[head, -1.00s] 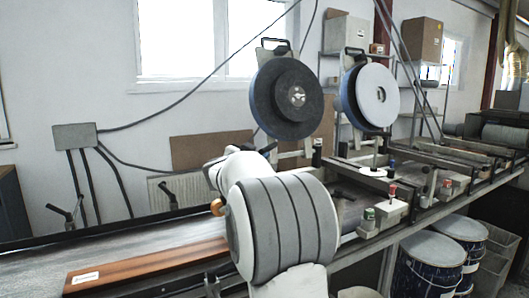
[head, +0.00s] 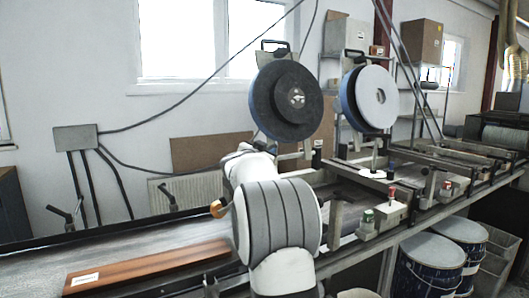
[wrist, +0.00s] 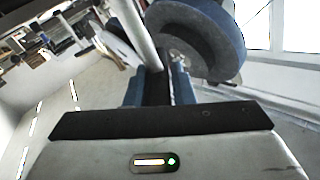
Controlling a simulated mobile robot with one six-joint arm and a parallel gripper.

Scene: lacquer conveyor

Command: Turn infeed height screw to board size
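An orange knob-like part (head: 218,209) shows at the left edge of my arm in the head view, above the conveyor. I cannot tell whether it is the infeed height screw. A reddish-brown board (head: 150,266) with a white label lies on the grey belt (head: 40,270) at the lower left. My gripper is hidden behind my arm in the head view. In the wrist view the blue fingers of my gripper (wrist: 158,84) stand apart with something dark between them. A pale post rises just beyond them. I cannot tell whether the fingers grip anything.
Two round sanding heads, one dark (head: 286,100) and one pale-faced (head: 372,98), stand behind the conveyor. A blue wheel (wrist: 205,35) is close beyond my gripper in the wrist view. A red-button box (head: 390,212) stands at the right, with drums (head: 428,268) below.

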